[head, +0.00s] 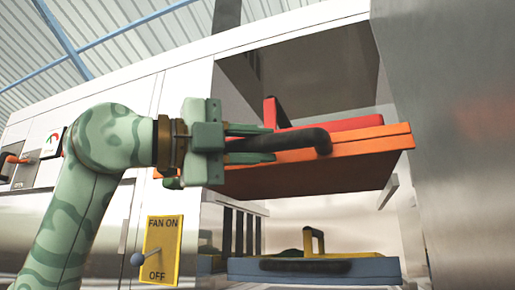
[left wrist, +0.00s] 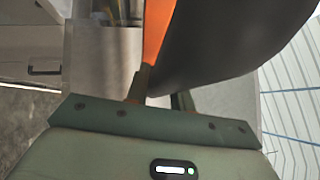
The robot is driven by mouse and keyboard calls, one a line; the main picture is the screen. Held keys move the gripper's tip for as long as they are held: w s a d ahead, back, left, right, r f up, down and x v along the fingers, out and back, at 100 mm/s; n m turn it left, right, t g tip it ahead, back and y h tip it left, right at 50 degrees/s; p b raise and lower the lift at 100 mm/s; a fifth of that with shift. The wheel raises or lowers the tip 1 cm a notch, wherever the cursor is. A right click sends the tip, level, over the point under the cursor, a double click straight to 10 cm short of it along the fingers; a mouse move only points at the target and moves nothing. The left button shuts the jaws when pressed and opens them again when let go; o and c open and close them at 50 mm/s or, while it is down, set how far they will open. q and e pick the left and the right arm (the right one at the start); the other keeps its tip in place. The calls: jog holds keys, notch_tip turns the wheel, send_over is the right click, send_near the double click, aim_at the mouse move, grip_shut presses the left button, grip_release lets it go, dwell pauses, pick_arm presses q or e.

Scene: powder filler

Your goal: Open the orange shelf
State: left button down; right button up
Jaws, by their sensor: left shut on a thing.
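The orange shelf (head: 350,158) is a thick slab in the upper part of the open cabinet in the head view. It looks pulled some way out of the cabinet and has a black handle (head: 300,140) on its front. My left gripper (head: 262,143) is shut on this black handle. In the left wrist view the handle (left wrist: 225,45) is large and close, with a strip of orange shelf (left wrist: 158,30) beside it. The fingertips are partly hidden by the handle. My right gripper is in neither view.
A red part (head: 340,124) with an upright tab rests on the orange shelf. Below is a blue shelf (head: 315,270) with a yellow handle-like piece (head: 313,240). A yellow fan switch plate (head: 160,250) is at lower left. A steel wall (head: 450,130) bounds the right side.

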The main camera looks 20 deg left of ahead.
pick_arm(q)
jog(key=shift+d+f, duration=0.1)
jog(key=c, duration=1.2)
grip_release()
jog(key=shift+w, duration=0.1)
jog(key=b+v, duration=0.2)
jog(key=v, duration=1.4)
jog(key=shift+a+b, duration=0.25)
jog(key=shift+b, duration=0.05)
